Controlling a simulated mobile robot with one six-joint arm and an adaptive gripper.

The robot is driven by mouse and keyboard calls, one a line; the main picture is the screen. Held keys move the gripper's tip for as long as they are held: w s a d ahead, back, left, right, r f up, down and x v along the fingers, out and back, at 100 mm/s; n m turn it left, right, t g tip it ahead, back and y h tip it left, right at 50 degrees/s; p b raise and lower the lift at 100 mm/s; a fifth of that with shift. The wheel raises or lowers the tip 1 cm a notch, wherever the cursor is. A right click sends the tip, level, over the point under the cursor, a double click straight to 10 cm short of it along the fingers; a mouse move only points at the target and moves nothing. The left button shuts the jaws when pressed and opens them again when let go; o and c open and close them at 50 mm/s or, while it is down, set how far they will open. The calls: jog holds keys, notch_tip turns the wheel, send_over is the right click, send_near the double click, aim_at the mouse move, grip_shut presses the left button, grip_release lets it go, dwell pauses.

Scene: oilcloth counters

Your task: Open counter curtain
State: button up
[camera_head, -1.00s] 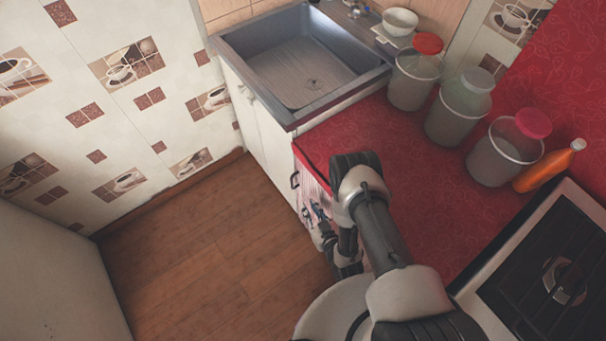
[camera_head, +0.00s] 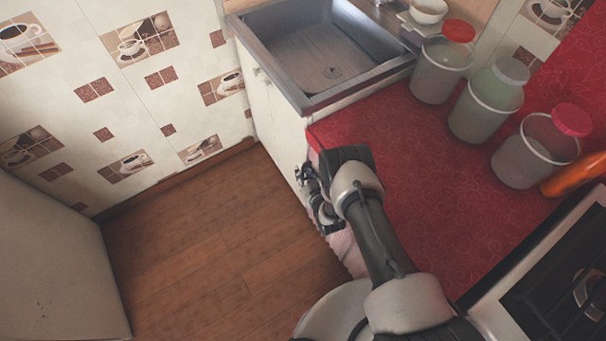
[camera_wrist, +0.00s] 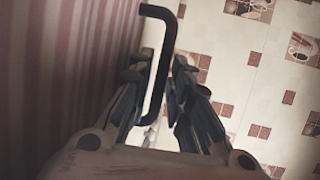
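The counter curtain, pink and striped, hangs below the red counter's front edge; a strip of it (camera_head: 347,250) shows below my arm in the head view. It fills the left of the wrist view (camera_wrist: 60,70). A black bar handle (camera_wrist: 158,60) stands out beside the curtain and runs between my fingers. My gripper (camera_wrist: 160,75) is open, with a finger on each side of the handle and a gap to the right finger. Whether the left finger touches the handle I cannot tell. In the head view my gripper (camera_head: 304,175) is at the counter's front, left of my arm; the handle is hidden there.
The red counter (camera_head: 420,190) carries several lidded jars (camera_head: 487,103) and an orange bottle (camera_head: 575,178). A stove (camera_head: 560,285) is at right, a sink (camera_head: 325,60) at the back. The wooden floor (camera_head: 200,235) left of the gripper is clear, up to the tiled wall (camera_head: 120,90).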

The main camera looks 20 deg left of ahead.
jog(key=shift+w+a, duration=0.15)
jog(key=shift+w, duration=0.05)
grip_shut()
dwell(0.6)
